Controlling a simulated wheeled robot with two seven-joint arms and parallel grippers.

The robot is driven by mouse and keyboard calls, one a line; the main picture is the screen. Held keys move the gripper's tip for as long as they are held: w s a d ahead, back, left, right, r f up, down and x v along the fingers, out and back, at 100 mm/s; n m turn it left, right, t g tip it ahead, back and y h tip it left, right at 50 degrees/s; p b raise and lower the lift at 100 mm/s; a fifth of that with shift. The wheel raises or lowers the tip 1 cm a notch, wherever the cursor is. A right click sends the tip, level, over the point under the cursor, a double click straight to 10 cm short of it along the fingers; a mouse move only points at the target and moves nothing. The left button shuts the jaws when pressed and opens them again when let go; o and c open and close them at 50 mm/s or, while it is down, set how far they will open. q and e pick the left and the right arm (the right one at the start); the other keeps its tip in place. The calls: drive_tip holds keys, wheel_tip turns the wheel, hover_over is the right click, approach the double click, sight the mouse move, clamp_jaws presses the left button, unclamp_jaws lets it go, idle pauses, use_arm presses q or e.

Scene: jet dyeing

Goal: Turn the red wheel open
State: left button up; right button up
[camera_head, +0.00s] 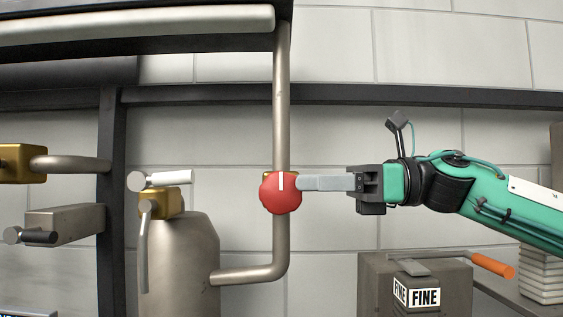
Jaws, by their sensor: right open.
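The red wheel (281,195) is a round knob with a scalloped edge, mounted on a vertical metal pipe (281,110) near the middle of the head view. A short white mark on its face points straight up. My right gripper (301,184) reaches in from the right with its fingers pointing left. Its fingertips are at the wheel's right edge; I cannot tell whether they touch it. The fingers overlap in this view, so the gap between them is hidden. My left gripper is not in view.
A grey tank (180,255) with a brass valve (168,204) stands left of the wheel. A dark frame post (111,200) and another brass fitting (22,163) are further left. A box marked FINE (415,285) with an orange-handled lever (493,265) sits below my right arm.

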sight(281, 181)
drive_tip(key=a+p, duration=0.1)
drive_tip(key=a, duration=0.3)
drive_tip(key=shift+s+r+p, duration=0.2)
drive_tip(key=shift+p, duration=0.15)
drive_tip(key=shift+a+f, duration=0.1)
drive_tip(key=shift+a, duration=0.25)
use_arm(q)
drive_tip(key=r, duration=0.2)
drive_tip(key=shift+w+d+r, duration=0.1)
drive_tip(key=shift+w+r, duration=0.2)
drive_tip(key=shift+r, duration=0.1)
use_arm(e)
drive_tip(key=c, duration=1)
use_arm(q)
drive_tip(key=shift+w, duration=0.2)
use_arm(e)
drive_tip(key=shift+o, duration=0.2)
